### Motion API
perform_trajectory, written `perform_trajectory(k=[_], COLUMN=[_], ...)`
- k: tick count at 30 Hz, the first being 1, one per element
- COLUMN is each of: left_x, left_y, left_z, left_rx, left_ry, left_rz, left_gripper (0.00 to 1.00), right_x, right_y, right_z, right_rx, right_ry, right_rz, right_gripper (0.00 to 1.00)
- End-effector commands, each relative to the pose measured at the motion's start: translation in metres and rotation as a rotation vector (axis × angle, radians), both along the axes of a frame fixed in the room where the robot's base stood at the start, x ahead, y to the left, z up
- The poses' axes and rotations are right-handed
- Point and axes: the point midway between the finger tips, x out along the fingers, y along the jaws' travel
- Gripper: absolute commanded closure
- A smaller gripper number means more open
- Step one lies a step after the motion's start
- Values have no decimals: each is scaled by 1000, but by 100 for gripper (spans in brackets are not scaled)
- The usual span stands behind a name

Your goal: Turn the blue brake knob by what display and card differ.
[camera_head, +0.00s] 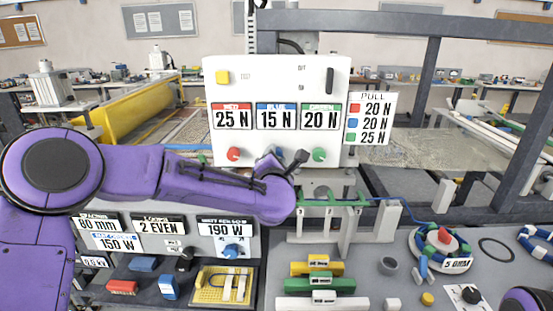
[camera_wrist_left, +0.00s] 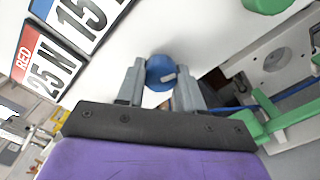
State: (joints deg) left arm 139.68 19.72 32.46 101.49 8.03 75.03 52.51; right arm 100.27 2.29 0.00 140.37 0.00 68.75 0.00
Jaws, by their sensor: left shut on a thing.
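The white panel (camera_head: 217,88) stands upright at the centre back with red, blue and green displays. The blue display (camera_head: 276,117) reads 15 N, red reads 25 N and green reads 20 N. The PULL card (camera_head: 371,118) to its right lists red 20 N, blue 20 N, green 25 N. The blue brake knob (camera_wrist_left: 160,70) is between the two fingers of my left gripper (camera_wrist_left: 160,85), which is shut on it. In the head view my left arm mostly hides this knob. My right gripper does not show.
The red knob (camera_head: 233,154) and green knob (camera_head: 319,155) sit on either side of the blue one. Below stands a lower panel with displays such as 190 W (camera_head: 226,229). A yellow tray (camera_head: 204,290) and several coloured blocks lie in front.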

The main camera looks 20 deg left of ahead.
Motion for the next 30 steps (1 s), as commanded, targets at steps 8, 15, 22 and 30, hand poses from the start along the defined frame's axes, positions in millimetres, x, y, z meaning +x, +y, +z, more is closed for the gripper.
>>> perform_trajectory(k=[8, 15, 22, 30], left_x=[0, -1, 0, 0], left_y=[1, 2, 1, 1], left_z=[-1, -2, -2, -2], left_rx=[198, 319, 375, 388], left_ry=[61, 98, 113, 116], left_rz=[2, 4, 3, 2], left_gripper=[94, 94, 94, 94], right_x=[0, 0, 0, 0], right_y=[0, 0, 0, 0], right_z=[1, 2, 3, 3], right_rx=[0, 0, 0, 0], right_ry=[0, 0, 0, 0], right_rz=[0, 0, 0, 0], right_gripper=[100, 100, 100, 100])
